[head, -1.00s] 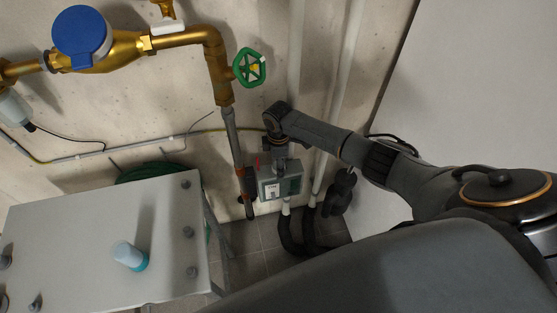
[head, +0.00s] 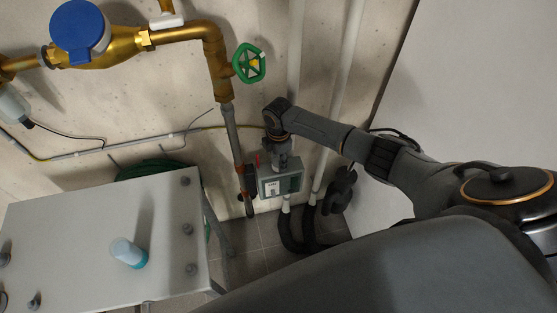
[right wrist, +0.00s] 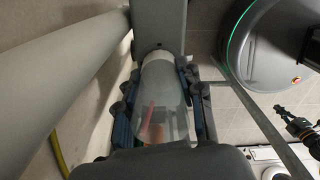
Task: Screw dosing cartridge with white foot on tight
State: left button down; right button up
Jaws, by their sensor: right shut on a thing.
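The dosing cartridge with white foot is a clear cylinder (right wrist: 163,100) between the fingers of my right gripper (right wrist: 163,95) in the right wrist view. Its white foot (right wrist: 157,58) points at the grey dosing unit (right wrist: 158,20) and appears to meet it; the thread is hidden. In the head view my right gripper (head: 284,155) is directly above the dosing unit (head: 281,187), which has a label. A dark gripper-like end, seemingly my left gripper (right wrist: 281,110), shows small at the right of the wrist view; its jaws are unclear.
Another cartridge, with a teal foot (head: 129,254), is on the grey cabinet top (head: 80,230) at left. A brown and grey pipe (head: 233,145) runs close left of the unit. White pipes (head: 335,110) stand behind, with black hoses (head: 290,235) below.

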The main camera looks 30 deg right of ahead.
jog(key=shift+n, duration=0.6)
jog(key=o, duration=1.3)
notch_tip(320, 180, up, 12)
jog(key=shift+f, duration=0.1)
